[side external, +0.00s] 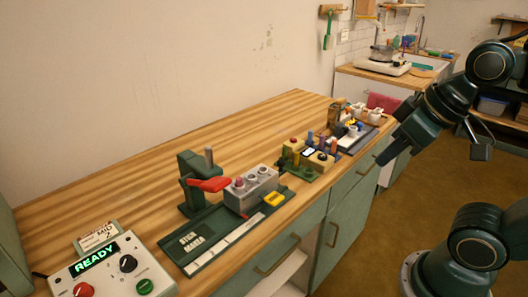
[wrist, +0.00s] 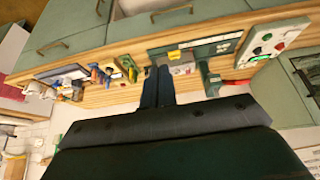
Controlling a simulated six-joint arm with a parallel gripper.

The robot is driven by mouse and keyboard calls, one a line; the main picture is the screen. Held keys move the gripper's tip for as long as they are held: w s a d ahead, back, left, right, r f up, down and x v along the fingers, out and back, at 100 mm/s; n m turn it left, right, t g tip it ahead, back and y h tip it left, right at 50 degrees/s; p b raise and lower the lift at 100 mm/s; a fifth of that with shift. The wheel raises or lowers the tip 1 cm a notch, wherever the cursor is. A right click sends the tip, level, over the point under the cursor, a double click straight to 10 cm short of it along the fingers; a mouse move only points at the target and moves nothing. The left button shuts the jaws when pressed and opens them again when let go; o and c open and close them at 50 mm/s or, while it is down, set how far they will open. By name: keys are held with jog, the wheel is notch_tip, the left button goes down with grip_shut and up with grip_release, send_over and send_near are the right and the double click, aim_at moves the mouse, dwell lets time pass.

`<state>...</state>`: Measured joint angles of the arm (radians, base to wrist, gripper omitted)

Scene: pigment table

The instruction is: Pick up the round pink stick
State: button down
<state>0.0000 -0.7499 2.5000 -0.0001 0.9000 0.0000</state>
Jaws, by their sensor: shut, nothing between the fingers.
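My gripper (side external: 386,159) hangs in the air to the right of the bench, past its front edge, shut and empty. In the wrist view its two dark fingers (wrist: 157,86) lie side by side with no gap to see. A small pinkish-red round top (side external: 239,181) shows in the left hole of a grey block (side external: 262,196) on the bench; I cannot tell whether it is the round pink stick. Several coloured sticks (side external: 322,143) stand in a group farther back, too small to tell a pink one. My gripper is apart from all of these.
A green press with a red lever (side external: 210,184) stands beside the grey block on a dark green base (side external: 205,250). A control box (side external: 112,272) reading READY is at the front left. The bench's back strip is clear.

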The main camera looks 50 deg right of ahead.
dwell(0.3)
jog(key=c, duration=1.3)
grip_release()
jog(key=w+a+r+m+g+y, duration=0.1)
jog(key=w+a+r+m, duration=0.1)
jog(key=w+m, duration=0.5)
jog(key=w+a+r+m+g+y, duration=0.1)
jog(key=w+a+r+m+g, duration=0.15)
jog(key=w, duration=0.75)
jog(key=w+f+m+g, duration=0.1)
jog(key=w+f+m, duration=0.2)
jog(key=w, duration=0.4)
jog(key=w+d+f+m+g+y, duration=0.1)
jog(key=w+f+m, duration=0.2)
jog(key=w+m, duration=0.2)
jog(key=shift+w+f, duration=0.35)
jog(key=shift+w, duration=0.7)
